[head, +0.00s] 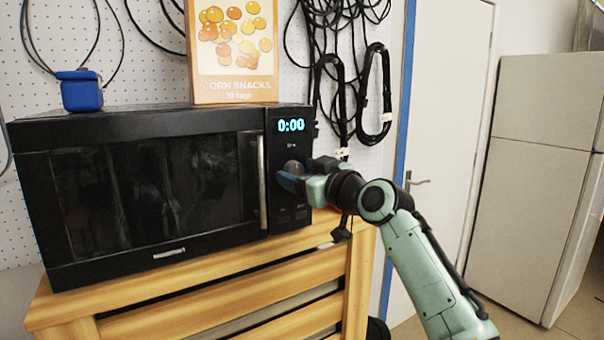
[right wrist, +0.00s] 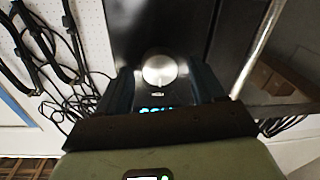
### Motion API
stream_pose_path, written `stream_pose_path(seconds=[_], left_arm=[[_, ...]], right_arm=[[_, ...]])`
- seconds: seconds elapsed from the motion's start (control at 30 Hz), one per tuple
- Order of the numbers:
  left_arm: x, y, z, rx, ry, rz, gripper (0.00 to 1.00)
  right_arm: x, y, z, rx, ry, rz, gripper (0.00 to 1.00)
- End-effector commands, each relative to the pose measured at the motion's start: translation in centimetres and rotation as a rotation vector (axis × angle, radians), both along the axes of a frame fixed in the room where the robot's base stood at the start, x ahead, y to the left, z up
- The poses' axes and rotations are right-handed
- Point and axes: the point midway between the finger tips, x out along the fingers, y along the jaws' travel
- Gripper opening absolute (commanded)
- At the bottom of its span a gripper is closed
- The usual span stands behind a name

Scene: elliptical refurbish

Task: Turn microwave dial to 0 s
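The black microwave (head: 150,185) stands on a wooden slatted stand, with its door closed. My right gripper (head: 287,179) is at the panel. In the right wrist view my right gripper's (right wrist: 162,78) dark fingers are apart, one on each side of the dial, with a visible gap to it. My left gripper is not in view.
A vertical door handle (head: 262,182) is just left of the panel. A corn snacks box (head: 235,50) and a blue cube-like object (head: 80,91) sit on top of the microwave. Black cables (head: 340,80) hang behind. A white fridge (head: 535,180) stands at the right.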

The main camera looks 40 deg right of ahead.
Motion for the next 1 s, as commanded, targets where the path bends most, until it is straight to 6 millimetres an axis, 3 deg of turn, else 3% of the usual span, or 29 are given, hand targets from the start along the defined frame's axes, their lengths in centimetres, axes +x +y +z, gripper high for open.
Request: stream_pose_path(seconds=[0.23, 0.7, 1.0], left_arm=[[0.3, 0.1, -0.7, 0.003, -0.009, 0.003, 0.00], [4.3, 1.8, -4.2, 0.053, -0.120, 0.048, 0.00], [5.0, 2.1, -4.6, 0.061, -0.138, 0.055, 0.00]], right_arm=[[-1.3, 0.0, 0.0, 0.000, -0.002, -0.002, 0.68], [-11.0, 0.4, -0.1, 0.000, -0.001, 0.000, 0.68], [-13.4, 0.5, 0.0, 0.000, 0.000, 0.000, 0.68]])
